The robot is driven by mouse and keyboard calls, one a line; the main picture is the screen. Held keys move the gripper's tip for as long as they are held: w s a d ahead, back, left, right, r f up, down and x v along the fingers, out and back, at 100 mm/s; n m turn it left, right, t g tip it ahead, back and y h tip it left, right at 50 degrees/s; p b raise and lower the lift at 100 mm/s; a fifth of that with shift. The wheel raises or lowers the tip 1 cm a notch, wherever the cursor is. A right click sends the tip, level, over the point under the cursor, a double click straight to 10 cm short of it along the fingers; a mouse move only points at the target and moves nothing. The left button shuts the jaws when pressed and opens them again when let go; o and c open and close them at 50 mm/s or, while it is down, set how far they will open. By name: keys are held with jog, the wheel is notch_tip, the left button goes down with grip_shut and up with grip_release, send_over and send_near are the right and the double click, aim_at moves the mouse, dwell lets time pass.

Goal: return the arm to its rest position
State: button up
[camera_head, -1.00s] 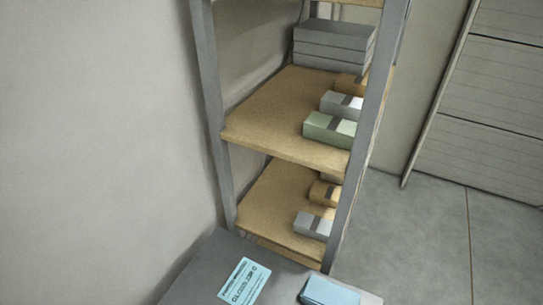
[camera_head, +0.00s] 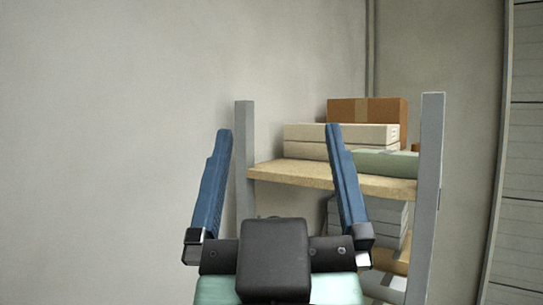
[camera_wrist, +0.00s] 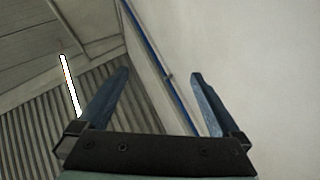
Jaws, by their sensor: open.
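My gripper (camera_head: 279,130) shows large in the lower middle of the head view, with its two blue fingers spread wide and pointing up. It is open, and nothing shows between the fingers. In the head view it stands in front of the left part of a shelf unit. In the wrist view my gripper (camera_wrist: 158,75) is also open and empty, facing the upper wall and the ceiling. The rest of my arm is mostly out of view.
The shelf unit's wooden top shelf (camera_head: 340,180) holds pale boxes (camera_head: 300,142), a brown carton (camera_head: 367,111) and a green package (camera_head: 385,163). Its grey right post (camera_head: 431,190) stands near my gripper. Bare wall (camera_head: 110,150) fills the left. A blue pipe (camera_wrist: 160,70) shows in the wrist view.

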jog(key=shift+s+a+m+t+b, duration=0.15)
jog(key=shift+s+t+b, duration=0.25)
jog(key=shift+s+b, duration=0.45)
jog(key=shift+s+a+m+t+b, duration=0.15)
jog(key=shift+s+t+b, duration=0.25)
jog(key=shift+s+b, duration=0.4)
